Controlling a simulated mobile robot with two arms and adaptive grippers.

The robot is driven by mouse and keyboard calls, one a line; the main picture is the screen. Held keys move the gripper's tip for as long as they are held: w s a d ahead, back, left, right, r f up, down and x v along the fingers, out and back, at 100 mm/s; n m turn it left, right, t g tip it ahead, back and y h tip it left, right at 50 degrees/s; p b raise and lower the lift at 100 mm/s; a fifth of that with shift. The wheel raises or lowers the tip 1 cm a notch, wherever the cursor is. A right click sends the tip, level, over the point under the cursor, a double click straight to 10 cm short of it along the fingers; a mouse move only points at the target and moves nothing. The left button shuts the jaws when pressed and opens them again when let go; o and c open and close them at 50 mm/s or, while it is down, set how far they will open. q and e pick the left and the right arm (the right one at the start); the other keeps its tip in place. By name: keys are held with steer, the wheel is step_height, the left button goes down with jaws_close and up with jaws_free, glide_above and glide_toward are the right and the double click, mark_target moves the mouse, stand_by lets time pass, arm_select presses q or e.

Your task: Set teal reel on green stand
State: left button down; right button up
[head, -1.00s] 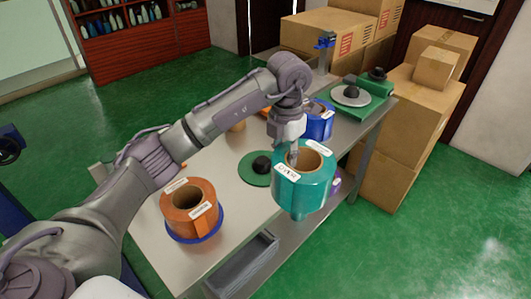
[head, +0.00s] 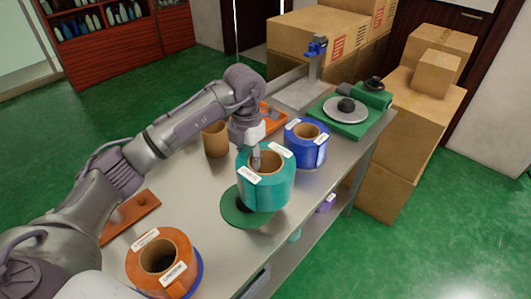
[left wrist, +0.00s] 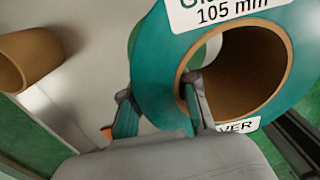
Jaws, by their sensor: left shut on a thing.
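The teal reel (head: 265,192) is a thick ring with a brown cardboard core and white labels. My left gripper (head: 256,160) is shut on its wall, one finger inside the core and one outside, as the left wrist view (left wrist: 160,105) shows. The green stand (head: 232,213) is a flat round disc on the table with a dark hub. The reel hangs over the right part of the stand and hides much of it, including most of the hub. The reel appears raised above the disc; the exact gap cannot be told. My right gripper is not in view.
An orange reel (head: 163,266) on a blue disc stands at the near left of the table (head: 205,190). A blue reel (head: 306,148) stands close behind the teal one. A brown core (head: 215,138) stands behind left. A green device (head: 350,116) is at the far end.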

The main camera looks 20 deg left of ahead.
arm_select(q)
steer(key=a+f, duration=0.1)
steer(key=f, duration=0.1)
steer(key=a+f+p, duration=0.1)
steer(key=a+f, duration=0.1)
steer(key=s+a+f, duration=0.1)
steer(key=a+f, duration=0.1)
steer(key=f, duration=0.1)
steer(key=shift+p, duration=0.3)
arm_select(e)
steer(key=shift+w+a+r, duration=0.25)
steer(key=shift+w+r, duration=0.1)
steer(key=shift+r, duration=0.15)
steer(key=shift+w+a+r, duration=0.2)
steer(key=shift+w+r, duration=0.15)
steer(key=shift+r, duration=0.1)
arm_select(q)
steer(key=c, duration=1.3)
jaws_free()
steer(key=shift+f, duration=0.2)
steer(key=o, duration=0.4)
steer(key=shift+s, duration=0.1)
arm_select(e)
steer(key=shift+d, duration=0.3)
arm_select(q)
steer(key=shift+r, duration=0.1)
